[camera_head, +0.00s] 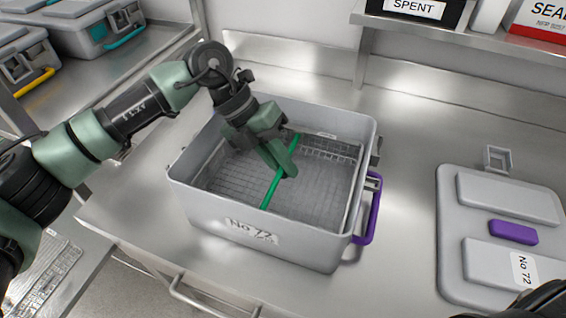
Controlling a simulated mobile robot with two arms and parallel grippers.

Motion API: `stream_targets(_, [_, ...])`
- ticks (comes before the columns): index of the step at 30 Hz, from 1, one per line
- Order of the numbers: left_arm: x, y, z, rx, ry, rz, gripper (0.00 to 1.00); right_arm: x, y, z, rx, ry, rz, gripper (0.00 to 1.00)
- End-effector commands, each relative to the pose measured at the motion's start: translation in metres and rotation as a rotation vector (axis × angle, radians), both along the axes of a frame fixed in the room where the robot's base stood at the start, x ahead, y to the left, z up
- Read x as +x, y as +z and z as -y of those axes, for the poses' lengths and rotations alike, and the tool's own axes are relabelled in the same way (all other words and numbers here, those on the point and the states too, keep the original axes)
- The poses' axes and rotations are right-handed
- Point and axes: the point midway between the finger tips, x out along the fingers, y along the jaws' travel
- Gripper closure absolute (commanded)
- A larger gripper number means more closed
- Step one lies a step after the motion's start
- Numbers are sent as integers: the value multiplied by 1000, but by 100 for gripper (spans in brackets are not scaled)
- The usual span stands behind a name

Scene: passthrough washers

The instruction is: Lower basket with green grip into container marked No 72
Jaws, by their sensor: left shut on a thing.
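The grey container marked No 72 (240,246) stands open on the steel counter, with a purple handle (373,212) on its right side. The wire basket (225,180) is inside the container walls, and its green grip (271,187) spans it. I cannot tell whether the basket touches the container floor. My left gripper (286,170) points down into the container and is shut on the green grip, hiding part of it. My right gripper is not in view; only a dark piece shows at the bottom right corner.
A grey lid (450,225) marked No 72, with a purple block, lies on the counter to the right. Closed cases with teal (124,37) and yellow (35,83) handles stand at upper left. A shelf at upper right holds a SPENT box (414,9). Counter between container and lid is clear.

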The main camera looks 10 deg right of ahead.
Motion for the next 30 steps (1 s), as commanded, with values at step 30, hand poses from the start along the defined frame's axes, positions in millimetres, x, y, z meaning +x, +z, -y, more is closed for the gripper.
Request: stream_targets(30, [0, -15, 0, -1, 1, 0, 100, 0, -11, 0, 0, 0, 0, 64])
